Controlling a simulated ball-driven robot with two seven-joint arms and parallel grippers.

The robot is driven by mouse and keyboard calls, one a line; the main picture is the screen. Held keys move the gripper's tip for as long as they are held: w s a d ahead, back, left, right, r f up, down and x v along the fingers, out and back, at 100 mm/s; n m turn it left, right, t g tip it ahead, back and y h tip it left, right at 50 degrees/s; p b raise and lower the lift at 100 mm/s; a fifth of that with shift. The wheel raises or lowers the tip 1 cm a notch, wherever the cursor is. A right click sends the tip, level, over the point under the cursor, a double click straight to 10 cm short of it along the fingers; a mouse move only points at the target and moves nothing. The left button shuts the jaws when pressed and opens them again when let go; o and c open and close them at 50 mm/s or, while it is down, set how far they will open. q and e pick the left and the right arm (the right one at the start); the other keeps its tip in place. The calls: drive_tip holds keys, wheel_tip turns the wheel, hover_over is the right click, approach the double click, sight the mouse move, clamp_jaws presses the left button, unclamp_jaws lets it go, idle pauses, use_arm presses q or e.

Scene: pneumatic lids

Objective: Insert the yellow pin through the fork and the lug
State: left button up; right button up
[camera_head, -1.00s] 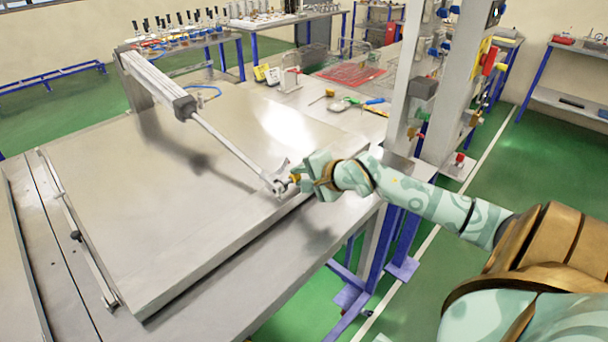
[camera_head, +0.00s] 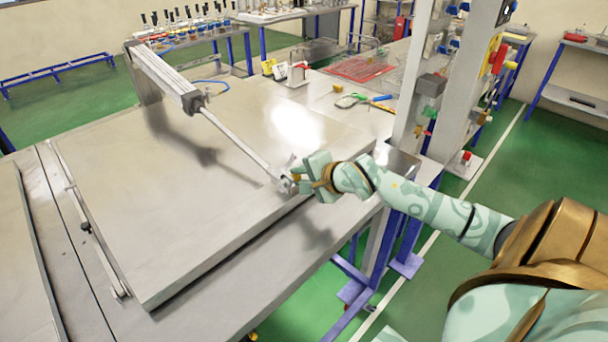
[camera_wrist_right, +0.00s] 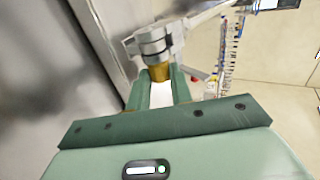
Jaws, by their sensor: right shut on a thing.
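My right gripper (camera_head: 302,177) is at the front right edge of the large grey lid (camera_head: 190,190), beside the fork (camera_head: 284,184) at the end of the cylinder rod. In the right wrist view my right gripper (camera_wrist_right: 160,88) is shut on the yellow pin (camera_wrist_right: 159,72), with its yellow end between the fingertips. The pin's far end meets the grey fork and lug (camera_wrist_right: 153,42); how deep it sits is hidden. The cylinder (camera_head: 165,77) slopes down from the back left, and its rod (camera_head: 232,136) reaches the fork. My left gripper is not in view.
Green and blue-handled tools (camera_head: 358,100) and a red mesh tray (camera_head: 360,68) lie on the bench behind. A grey upright post (camera_head: 414,75) with fittings stands right of the lid.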

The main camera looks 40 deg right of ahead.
drive_tip(key=o, duration=1)
drive_tip(key=shift+a, duration=0.1)
drive_tip(key=shift+f, duration=0.1)
drive_tip(key=shift+s+f, duration=0.1)
drive_tip(key=shift+s, duration=0.1)
drive_tip(key=p+v, duration=0.3)
drive_tip(key=v, duration=1.3)
drive_tip(key=shift+r+p, duration=0.4)
drive_tip(key=shift+r, duration=0.05)
drive_tip(key=shift+w, duration=0.1)
